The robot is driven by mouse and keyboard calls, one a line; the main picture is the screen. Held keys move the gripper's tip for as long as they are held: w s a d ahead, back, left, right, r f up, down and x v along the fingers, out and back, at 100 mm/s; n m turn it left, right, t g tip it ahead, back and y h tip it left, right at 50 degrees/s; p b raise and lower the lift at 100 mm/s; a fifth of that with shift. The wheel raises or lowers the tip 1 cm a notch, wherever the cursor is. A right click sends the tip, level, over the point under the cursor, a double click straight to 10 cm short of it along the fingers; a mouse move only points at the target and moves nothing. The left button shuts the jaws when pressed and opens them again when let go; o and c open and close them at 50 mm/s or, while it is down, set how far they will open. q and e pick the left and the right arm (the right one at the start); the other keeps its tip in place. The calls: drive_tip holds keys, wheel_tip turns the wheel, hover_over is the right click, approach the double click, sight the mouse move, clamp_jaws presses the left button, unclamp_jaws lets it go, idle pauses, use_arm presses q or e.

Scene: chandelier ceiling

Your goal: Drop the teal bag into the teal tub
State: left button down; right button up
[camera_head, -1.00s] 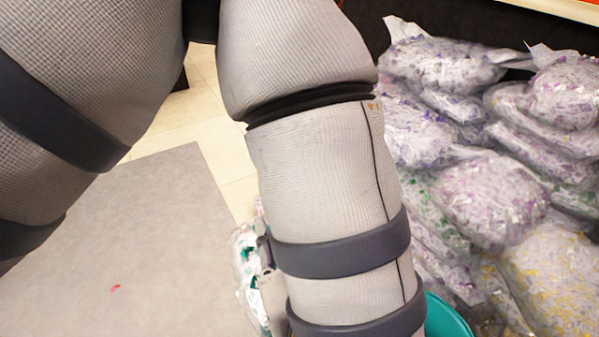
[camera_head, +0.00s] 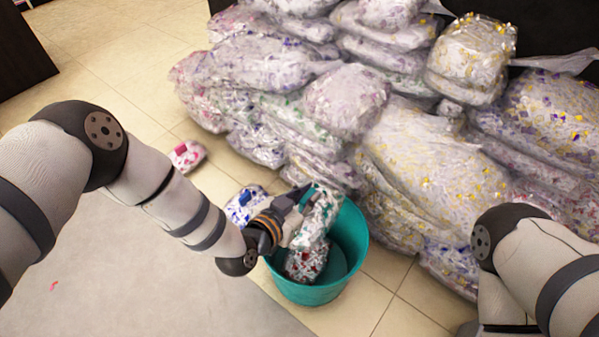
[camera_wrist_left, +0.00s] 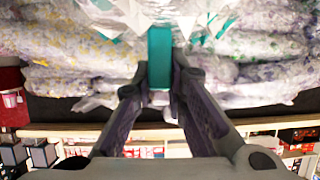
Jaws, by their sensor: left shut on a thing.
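The teal bag (camera_head: 318,217), a clear bag with teal bits, hangs from my left gripper (camera_head: 300,203) over the teal tub (camera_head: 348,240). In the left wrist view the fingers (camera_wrist_left: 159,92) are closed on a teal piece of the bag (camera_wrist_left: 160,52), and clear plastic with teal patches spreads beyond it. The tub stands on the floor, open at the top. A bag with red bits (camera_head: 305,263) is inside it, just below the teal bag. I cannot tell whether the two bags touch. My right arm shows at the right, but its gripper is out of view.
A bag with blue bits (camera_head: 243,207) lies on the floor left of the tub, and a bag with pink bits (camera_head: 187,155) lies farther left. A large pile of clear bags (camera_head: 420,165) rises behind and right of the tub.

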use_arm(q)
drive_tip(key=shift+s+f+m+h, duration=0.3)
drive_tip(key=shift+s+f, duration=0.1)
drive_tip(key=shift+f, duration=0.15)
wheel_tip(320, 180, down, 6)
drive_tip(key=b, duration=0.5)
drive_tip(key=shift+d+r, duration=0.1)
drive_tip(key=shift+r, duration=0.15)
use_arm(e)
drive_tip(key=shift+g, duration=0.3)
drive_tip(key=f, duration=0.2)
drive_tip(key=s+f, duration=0.1)
drive_tip(key=f, duration=0.1)
drive_tip(key=shift+s+a, duration=0.1)
drive_tip(key=shift+s, duration=0.05)
use_arm(q)
drive_tip(key=c, duration=1.5)
unclamp_jaws()
drive_tip(key=shift+c, duration=0.2)
use_arm(e)
drive_tip(key=shift+r, duration=0.1)
use_arm(q)
drive_tip(key=v, duration=1.2)
drive_tip(key=shift+w+r, duration=0.1)
